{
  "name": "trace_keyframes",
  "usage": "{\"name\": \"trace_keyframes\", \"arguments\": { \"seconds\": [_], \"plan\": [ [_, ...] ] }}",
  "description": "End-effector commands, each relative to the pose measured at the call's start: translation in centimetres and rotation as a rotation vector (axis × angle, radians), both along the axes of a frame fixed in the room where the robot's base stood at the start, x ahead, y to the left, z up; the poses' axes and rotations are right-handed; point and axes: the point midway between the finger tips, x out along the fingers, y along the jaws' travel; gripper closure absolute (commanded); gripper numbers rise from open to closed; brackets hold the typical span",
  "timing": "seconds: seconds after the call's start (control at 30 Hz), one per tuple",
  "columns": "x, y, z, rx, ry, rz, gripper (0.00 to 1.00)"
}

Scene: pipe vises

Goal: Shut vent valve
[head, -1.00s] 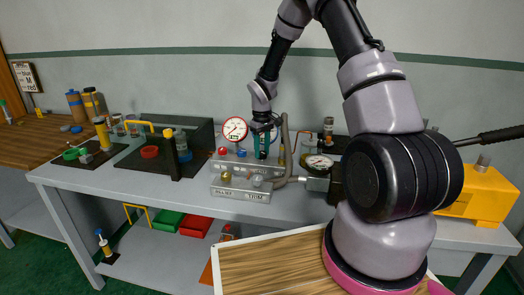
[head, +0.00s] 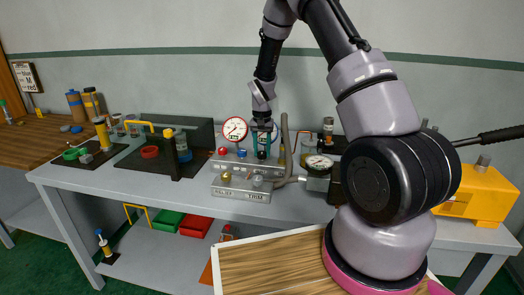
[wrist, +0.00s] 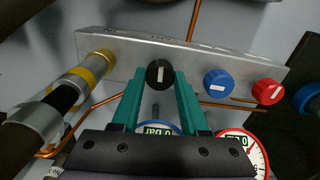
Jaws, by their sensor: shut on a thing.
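A metal manifold (head: 236,166) on the bench carries a red knob (head: 221,152), a blue knob (head: 241,153) and a black knob (wrist: 160,74) in a row. I cannot read which knob is marked as the vent valve. My gripper (head: 262,156) is at the right end of this row, its teal fingers pointing down. In the wrist view its fingers close on the two sides of the black knob, whose white pointer line shows. The blue knob (wrist: 218,83) and the red knob (wrist: 269,92) are beside it, untouched.
A red-rimmed gauge (head: 235,129) stands behind the manifold, and a blue-rimmed gauge (wrist: 160,128) shows between my fingers. A front block (head: 242,187) bears more knobs. A hose (head: 285,135) and a silver gauge (head: 318,163) are close on the right.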

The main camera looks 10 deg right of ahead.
Motion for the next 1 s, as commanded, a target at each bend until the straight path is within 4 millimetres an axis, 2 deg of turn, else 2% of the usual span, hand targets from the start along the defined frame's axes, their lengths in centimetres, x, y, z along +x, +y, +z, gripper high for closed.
{"name": "trace_keyframes", "arguments": {
  "seconds": [0.3, 0.73, 0.77, 0.8, 0.83, 1.0],
  "plan": [
    [0.05, 0.02, 0.04, 0.001, -0.001, -0.078, 1.0],
    [0.04, 0.0, 0.04, 0.001, -0.001, -0.086, 1.0],
    [0.04, 0.0, 0.04, 0.001, -0.001, -0.086, 0.49],
    [0.04, 0.0, 0.04, 0.001, -0.001, -0.086, 0.33],
    [0.04, 0.0, 0.04, 0.0, -0.001, -0.086, 0.26],
    [0.02, 0.0, 0.02, 0.0, 0.0, -0.085, 0.26]
  ]
}}
